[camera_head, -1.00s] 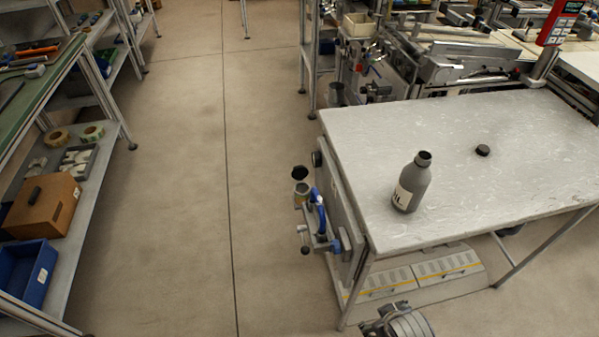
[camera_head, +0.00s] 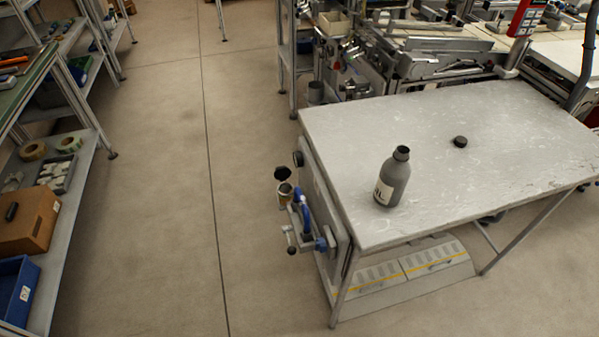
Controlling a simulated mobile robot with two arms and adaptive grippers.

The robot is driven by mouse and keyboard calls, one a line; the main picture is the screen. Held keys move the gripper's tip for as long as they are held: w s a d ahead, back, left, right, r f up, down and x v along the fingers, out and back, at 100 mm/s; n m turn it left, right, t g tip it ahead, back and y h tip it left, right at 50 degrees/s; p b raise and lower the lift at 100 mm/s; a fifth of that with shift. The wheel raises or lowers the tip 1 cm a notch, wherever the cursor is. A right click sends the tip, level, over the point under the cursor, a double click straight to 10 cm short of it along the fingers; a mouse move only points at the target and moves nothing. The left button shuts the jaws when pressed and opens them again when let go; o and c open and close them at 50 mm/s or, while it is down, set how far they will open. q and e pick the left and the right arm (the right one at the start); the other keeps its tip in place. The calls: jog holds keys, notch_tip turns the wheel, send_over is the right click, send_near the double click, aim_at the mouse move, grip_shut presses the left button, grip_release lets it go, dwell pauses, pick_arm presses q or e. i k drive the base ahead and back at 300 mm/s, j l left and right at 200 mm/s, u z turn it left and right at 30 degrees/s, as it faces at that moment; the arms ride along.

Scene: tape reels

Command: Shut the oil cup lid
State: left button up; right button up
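The oil cup (camera_head: 285,192) is a small brass-coloured cup on the blue and grey valve fitting at the left side of the metal table. Its dark lid (camera_head: 283,173) stands up, tilted open above the cup. A grey oil bottle (camera_head: 393,178) with a white label and an open neck stands upright on the table. A black cap (camera_head: 460,141) lies on the tabletop, apart from the bottle. Neither of my grippers shows in the head view.
The metal table (camera_head: 440,200) fills the right, with the fitting (camera_head: 306,222) jutting from its left side. Open floor (camera_head: 150,200) lies left of it. Machinery stands behind the table.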

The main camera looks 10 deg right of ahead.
aim_at(282, 173)
jog(key=z, duration=0.45)
jog(key=i+j+z, duration=0.1)
jog(key=z, duration=0.4)
jog(key=j+z, duration=0.1)
jog(key=z, duration=0.35)
jog(key=j+z, duration=0.1)
jog(key=z, duration=0.35)
jog(key=j+z, duration=0.55)
jog(key=j, duration=0.3)
jog(key=j+z, duration=0.3)
jog(key=k+j+z, duration=0.25)
jog(key=j, duration=0.25)
jog(key=j+z, duration=0.3)
jog(key=j, duration=0.15)
jog(key=k+j+z, duration=0.15)
jog(key=j+z, duration=0.15)
jog(key=k+j, duration=0.3)
jog(key=j, duration=0.2)
jog(key=k+j, duration=0.25)
jog(key=j, duration=0.25)
jog(key=k+j+z, duration=0.1)
jog(key=k+j, duration=0.2)
jog(key=j, duration=0.2)
jog(key=k+j, duration=0.3)
jog(key=j, duration=0.15)
